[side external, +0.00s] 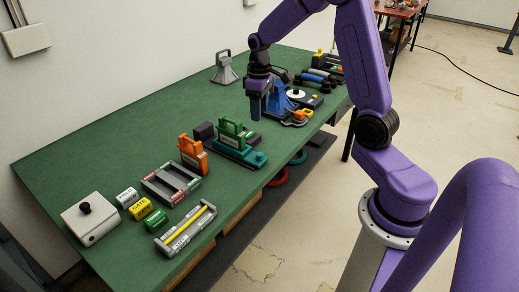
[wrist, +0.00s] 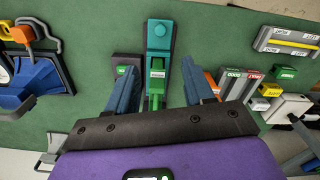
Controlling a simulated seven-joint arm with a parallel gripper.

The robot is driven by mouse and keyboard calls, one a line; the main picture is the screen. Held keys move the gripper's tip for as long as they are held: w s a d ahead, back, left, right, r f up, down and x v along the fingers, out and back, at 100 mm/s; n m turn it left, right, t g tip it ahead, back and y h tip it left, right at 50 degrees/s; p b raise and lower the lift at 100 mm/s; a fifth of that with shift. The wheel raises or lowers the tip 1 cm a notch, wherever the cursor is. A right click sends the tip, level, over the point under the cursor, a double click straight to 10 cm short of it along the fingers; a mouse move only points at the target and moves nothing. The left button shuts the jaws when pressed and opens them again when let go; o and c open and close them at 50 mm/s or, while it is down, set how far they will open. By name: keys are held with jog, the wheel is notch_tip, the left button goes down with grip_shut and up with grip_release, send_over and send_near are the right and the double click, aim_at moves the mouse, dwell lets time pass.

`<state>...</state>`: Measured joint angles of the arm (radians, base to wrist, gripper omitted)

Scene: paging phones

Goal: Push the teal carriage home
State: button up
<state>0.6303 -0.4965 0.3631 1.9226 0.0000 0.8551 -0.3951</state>
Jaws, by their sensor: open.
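The teal carriage (side external: 243,157) is a long low teal piece on the green table, with a green handled block (side external: 233,134) labelled on its side standing on or against it. My gripper (side external: 258,108) is open and empty, to the right of the carriage in the side view. In the wrist view my gripper's (wrist: 160,76) blue fingers appear either side of the carriage and block. I see no contact.
A dark block (side external: 204,131) sits beside the carriage, and an orange handled block (side external: 192,153) stands to its left. A blue stand (side external: 279,101) is close to my gripper. A grey tray (side external: 170,183) and several labelled blocks lie farther left. The table's back left is clear.

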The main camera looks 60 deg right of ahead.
aim_at(260, 154)
notch_tip(260, 154, down, 16)
jog(key=shift+r, duration=0.1)
dwell(0.4)
grip_shut()
